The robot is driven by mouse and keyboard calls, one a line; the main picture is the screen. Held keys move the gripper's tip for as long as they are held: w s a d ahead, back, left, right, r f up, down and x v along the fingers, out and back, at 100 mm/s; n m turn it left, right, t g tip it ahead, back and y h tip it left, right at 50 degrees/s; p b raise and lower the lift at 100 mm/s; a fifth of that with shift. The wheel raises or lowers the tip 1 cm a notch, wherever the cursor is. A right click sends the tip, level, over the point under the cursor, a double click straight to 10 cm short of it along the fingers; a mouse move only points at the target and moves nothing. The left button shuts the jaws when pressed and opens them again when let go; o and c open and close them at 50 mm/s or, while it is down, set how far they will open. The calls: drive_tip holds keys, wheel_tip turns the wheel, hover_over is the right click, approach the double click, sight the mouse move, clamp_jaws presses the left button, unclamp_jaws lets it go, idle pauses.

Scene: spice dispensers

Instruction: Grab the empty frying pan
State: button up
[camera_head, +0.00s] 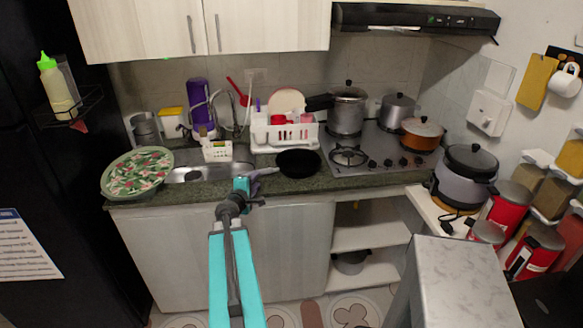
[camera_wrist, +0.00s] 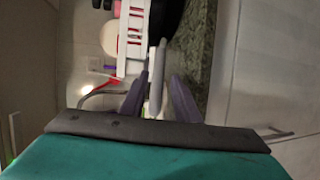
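The black frying pan (camera_head: 298,163) lies on the counter between the dish rack and the stove, and its inside looks empty. Its grey handle (camera_head: 264,172) points left toward my gripper (camera_head: 250,184). In the wrist view, part of the dark pan (camera_wrist: 173,16) shows at the top, with the handle (camera_wrist: 158,70) running down toward my gripper (camera_wrist: 160,92). The two dark fingers are apart, one on each side of the handle's line, with gaps visible. I cannot tell how far the handle reaches between them.
The white dish rack (camera_head: 283,136) stands just behind the pan. A small white basket (camera_head: 217,151) sits by the sink (camera_head: 208,171). The stove (camera_head: 375,152) with several pots is to the right. A floral tray (camera_head: 137,173) lies at the left. The counter's front edge is below the pan.

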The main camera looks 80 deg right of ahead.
sight(263, 172)
drive_tip(key=shift+p+x, duration=0.6)
drive_tip(key=shift+x, duration=1.55)
drive_tip(key=shift+p+x, duration=0.8)
drive_tip(key=shift+x, duration=0.2)
drive_tip(key=shift+p+x, duration=0.8)
drive_tip(key=shift+x, duration=0.8)
clamp_jaws()
drive_tip(key=shift+r, duration=0.1)
